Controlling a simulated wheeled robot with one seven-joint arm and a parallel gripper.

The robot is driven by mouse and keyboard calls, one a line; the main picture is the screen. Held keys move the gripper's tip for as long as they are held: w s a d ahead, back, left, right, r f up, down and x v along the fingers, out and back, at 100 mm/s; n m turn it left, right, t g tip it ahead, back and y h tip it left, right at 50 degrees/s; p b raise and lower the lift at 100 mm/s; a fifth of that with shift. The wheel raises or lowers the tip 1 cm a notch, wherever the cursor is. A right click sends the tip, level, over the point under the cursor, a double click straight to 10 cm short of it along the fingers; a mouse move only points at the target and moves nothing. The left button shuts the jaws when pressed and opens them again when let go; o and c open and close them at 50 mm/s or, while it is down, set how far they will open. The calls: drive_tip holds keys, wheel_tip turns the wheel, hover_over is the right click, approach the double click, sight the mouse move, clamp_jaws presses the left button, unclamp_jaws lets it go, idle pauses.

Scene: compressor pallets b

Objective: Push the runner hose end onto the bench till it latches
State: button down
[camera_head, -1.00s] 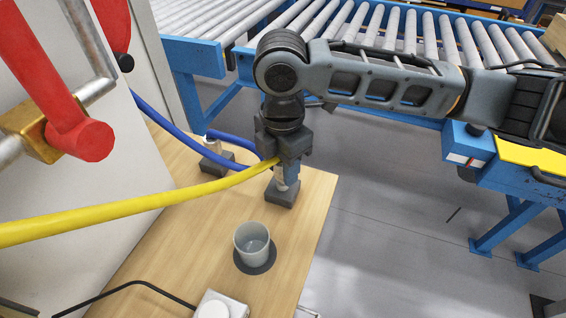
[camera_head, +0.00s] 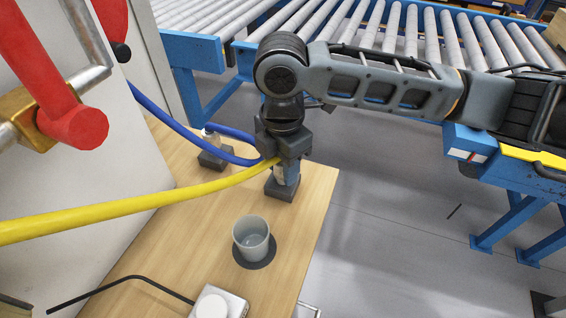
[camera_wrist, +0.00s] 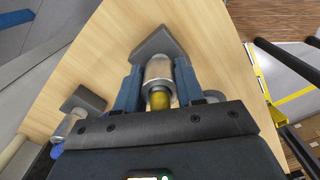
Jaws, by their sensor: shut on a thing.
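The yellow hose (camera_head: 130,203) runs in from the left to my gripper (camera_head: 286,174). My gripper points down and is shut on the hose end, a metal coupling (camera_wrist: 158,72) with a brass-coloured part, held between blue fingers in the wrist view. A dark block (camera_head: 280,190) on the wooden bench (camera_head: 195,245) is directly under the coupling, near the bench's right edge. The coupling is at or very close to the block; the fingers hide whether it is seated or latched.
A second dark block (camera_head: 215,158) with a pale fitting stands left of my gripper, near the blue hose (camera_head: 185,130). A grey cup (camera_head: 251,238) and a white box (camera_head: 218,303) stand nearer. Red handles (camera_head: 72,128) are at left. A roller conveyor (camera_head: 420,38) is behind.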

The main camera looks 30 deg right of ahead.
drive_tip(key=c, duration=0.6)
unclamp_jaws()
wheel_tip(320, 180, up, 8)
drive_tip(key=shift+a+f, duration=0.1)
